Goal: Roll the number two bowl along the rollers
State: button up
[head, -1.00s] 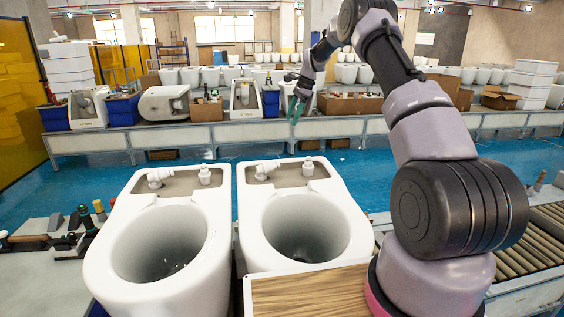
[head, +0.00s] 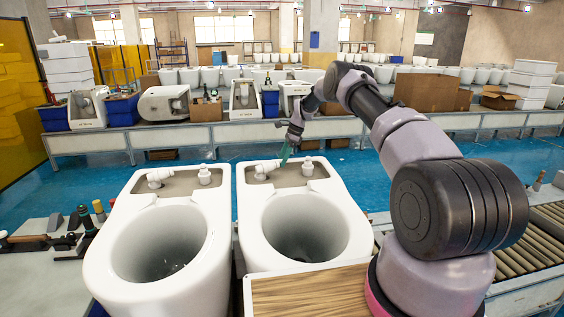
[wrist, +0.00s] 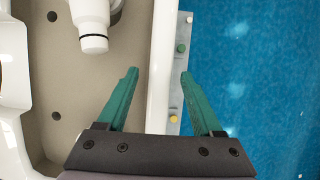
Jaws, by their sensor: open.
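Two white toilet bowls stand side by side in front of me, the left bowl (head: 100,245) and the right bowl (head: 340,225). No number shows on either, so I cannot tell which is number two. My gripper (head: 285,156) has green fingers and is open and empty, over the far end of the right bowl. In the wrist view, the open fingers (wrist: 159,73) point to either side of a bowl's white rim (wrist: 160,50). I cannot tell how far above it they are. A white fitting (wrist: 93,20) sits in the tan recess on the left.
Metal rollers (head: 515,240) lie at the right. A wooden board (head: 305,292) is in front of the right bowl. Tools (head: 75,225) lie on the left bench. Beyond the blue floor (head: 225,155), a long bench (head: 240,131) holds boxes and other bowls.

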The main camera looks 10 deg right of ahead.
jog(key=shift+a+f, duration=0.25)
jog(key=shift+f, duration=0.3)
grip_shut()
dwell(1.1)
